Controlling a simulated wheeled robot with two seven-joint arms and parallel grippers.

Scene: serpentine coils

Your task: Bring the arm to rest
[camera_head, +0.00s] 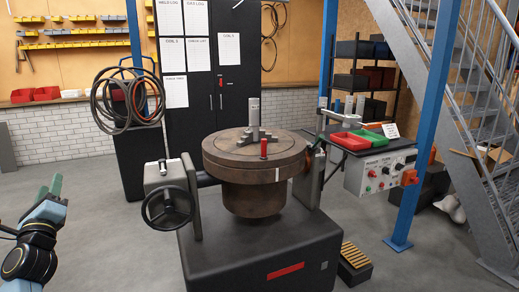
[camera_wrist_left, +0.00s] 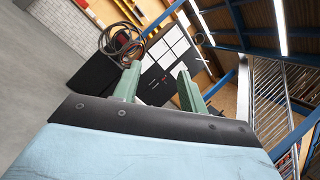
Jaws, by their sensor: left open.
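My left gripper (camera_head: 50,187) is at the left edge of the head view, out over the floor and well apart from the machine. Its two green fingers point up. In the left wrist view the fingers (camera_wrist_left: 158,88) stand apart with nothing between them, so it is open and empty. My right gripper shows in neither view.
A positioner with a round brown turntable (camera_head: 228,153) and a handwheel (camera_head: 169,208) stands in the middle. A control box (camera_head: 381,174) with red and green trays is to its right. A blue post (camera_head: 421,130) and metal stairs (camera_head: 478,110) are further right. Grey floor (camera_head: 110,225) is clear between gripper and machine.

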